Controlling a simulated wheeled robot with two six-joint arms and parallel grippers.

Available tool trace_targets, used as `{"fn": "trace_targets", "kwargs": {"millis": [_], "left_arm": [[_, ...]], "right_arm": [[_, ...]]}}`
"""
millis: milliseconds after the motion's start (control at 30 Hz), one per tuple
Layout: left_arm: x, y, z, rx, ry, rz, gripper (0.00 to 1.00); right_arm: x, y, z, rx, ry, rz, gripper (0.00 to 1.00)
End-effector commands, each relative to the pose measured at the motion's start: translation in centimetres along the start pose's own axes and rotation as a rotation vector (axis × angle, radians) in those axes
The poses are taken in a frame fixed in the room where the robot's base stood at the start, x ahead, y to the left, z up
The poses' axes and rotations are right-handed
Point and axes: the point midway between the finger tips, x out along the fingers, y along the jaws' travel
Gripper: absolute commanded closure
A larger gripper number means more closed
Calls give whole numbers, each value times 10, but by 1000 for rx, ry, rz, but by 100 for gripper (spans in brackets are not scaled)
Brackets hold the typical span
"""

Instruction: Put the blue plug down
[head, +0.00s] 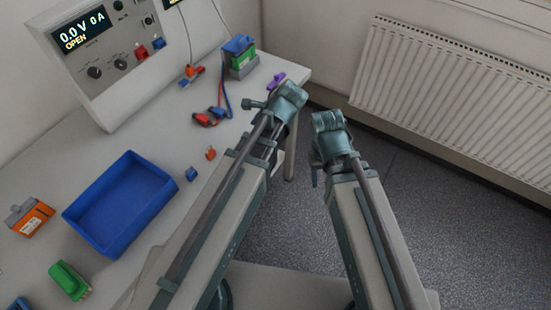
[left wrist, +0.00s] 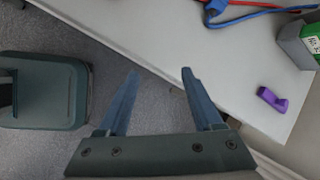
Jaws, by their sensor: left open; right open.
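A blue plug (head: 218,112) on a blue lead lies on the bench beside a red plug (head: 203,119). The blue plug also shows at the top of the left wrist view (left wrist: 215,9), lying on the bench top. My left gripper (left wrist: 160,72) is open and empty, over the floor just off the bench edge and apart from the plug.
A green battery with a blue top (head: 241,58) and a purple piece (head: 277,79) sit near the bench's far corner. A blue tray (head: 122,204), orange battery (head: 30,217), green piece (head: 69,281) and cycler (head: 92,52) stand left. A radiator (head: 455,95) lines the wall.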

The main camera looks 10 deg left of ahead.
Motion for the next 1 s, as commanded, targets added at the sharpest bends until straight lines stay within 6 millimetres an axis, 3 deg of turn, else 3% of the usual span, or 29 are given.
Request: {"fn": "trace_targets", "kwargs": {"millis": [33, 200, 400, 567, 1000], "left_arm": [[-5, 25, -7, -121, 42, 42, 33], [-21, 85, -34, -536, 131, 218, 33], [-38, 129, -52, -835, 143, 381, 33], [-43, 141, -57, -926, 134, 434, 33], [-44, 141, -58, -936, 133, 437, 33]], "right_arm": [[0, 0, 0, 0, 0, 0, 50], [0, 0, 0, 0, 0, 0, 50], [0, 0, 0, 0, 0, 0, 50], [0, 0, 0, 0, 0, 0, 50], [0, 0, 0, 0, 0, 0, 50]]}}
